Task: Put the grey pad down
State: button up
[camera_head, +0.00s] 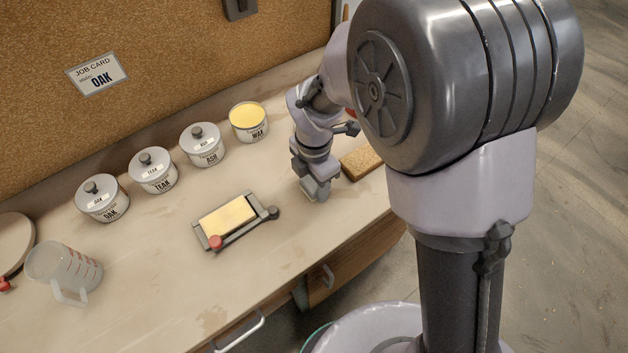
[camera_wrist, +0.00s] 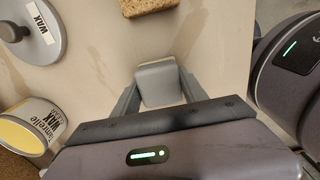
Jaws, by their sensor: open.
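A pale grey pad (camera_wrist: 160,84) with rounded edges shows in the wrist view, between the two fingers of my gripper (camera_wrist: 161,92). The fingers stand open on either side of it. It appears to rest on the bench top, though the small gap beneath, if any, cannot be told. In the head view my gripper (camera_head: 316,184) is low over the bench, right of the veneer press, and the pad is hard to tell apart from the fingers there.
A tan block (camera_head: 361,163) lies right of my gripper. An open wax tin (camera_head: 249,123) stands behind, its lid (camera_wrist: 35,30) lying apart. Lidded tins marked ash (camera_head: 202,147), teak (camera_head: 153,172) and oak (camera_head: 102,199), a press (camera_head: 232,220) and a jug (camera_head: 65,270) stand leftward.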

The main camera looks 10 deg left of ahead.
notch_tip(320, 180, up, 12)
jog(key=p, duration=0.5)
jog(key=s+d+r+m+t+y, duration=0.1)
jog(key=s+d+r+m+t, duration=0.1)
jog(key=d+r+m, duration=0.8)
jog(key=s+d+r+m+t+b, duration=0.1)
jog(key=s+d+m, duration=0.3)
jog(key=m, duration=0.7)
jog(key=s+d+r+m+t+y+b, duration=0.1)
jog(key=s+d+m, duration=0.4)
jog(key=m, duration=0.6)
jog(key=shift+s+d+t+b, duration=0.3)
jog(key=shift+s+t+b, duration=0.35)
jog(key=shift+t, duration=0.15)
jog(key=shift+o, duration=0.4)
jog(key=shift+r, duration=0.1)
